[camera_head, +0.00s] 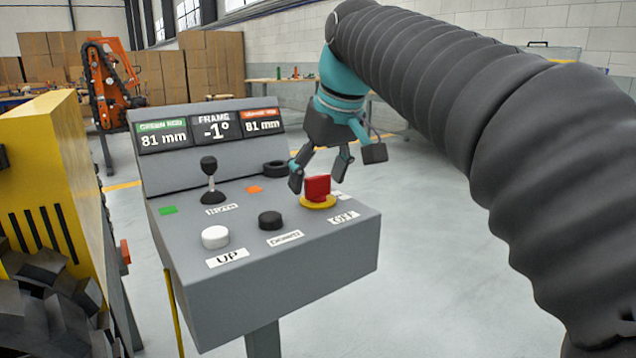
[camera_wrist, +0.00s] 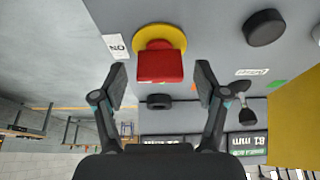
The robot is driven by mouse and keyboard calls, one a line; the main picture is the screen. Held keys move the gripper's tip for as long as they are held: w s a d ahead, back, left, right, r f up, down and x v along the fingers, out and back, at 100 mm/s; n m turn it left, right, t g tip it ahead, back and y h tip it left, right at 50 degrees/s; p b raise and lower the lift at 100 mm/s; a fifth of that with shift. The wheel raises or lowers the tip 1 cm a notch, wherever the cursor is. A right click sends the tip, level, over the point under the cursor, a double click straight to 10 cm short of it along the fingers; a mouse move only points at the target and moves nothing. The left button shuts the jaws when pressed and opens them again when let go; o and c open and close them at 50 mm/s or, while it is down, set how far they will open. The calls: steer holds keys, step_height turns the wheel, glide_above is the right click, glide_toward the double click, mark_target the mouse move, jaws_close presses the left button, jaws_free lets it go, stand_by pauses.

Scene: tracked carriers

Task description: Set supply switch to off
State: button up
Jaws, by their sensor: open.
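The supply switch is a red block-shaped handle (camera_head: 317,188) on a round yellow base (camera_head: 318,204), at the right of the sloping grey console. An OFF label (camera_head: 344,217) lies in front of it; another small label (camera_head: 342,196), partly hidden, lies beside it. In the wrist view the red handle (camera_wrist: 160,66) shows near the top middle, with an ON label (camera_wrist: 117,46) to its left. Which label the handle points to I cannot tell. My gripper (camera_head: 322,170) is open and empty, just above and behind the handle, its fingers (camera_wrist: 161,82) on either side of it in the picture.
The console (camera_head: 290,276) also bears a white UP button (camera_head: 215,236), a black button (camera_head: 270,220), a joystick (camera_head: 209,175) and a black ring (camera_head: 275,167). Its display (camera_head: 212,128) reads -1° and 81 mm twice. Yellow tracked machinery (camera_head: 55,170) stands close on the left. The floor to the right is clear.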

steer(key=shift+w+a+f, duration=0.1)
steer(key=shift+f, duration=0.3)
steer(key=c, duration=1.2)
steer(key=shift+o, duration=0.2)
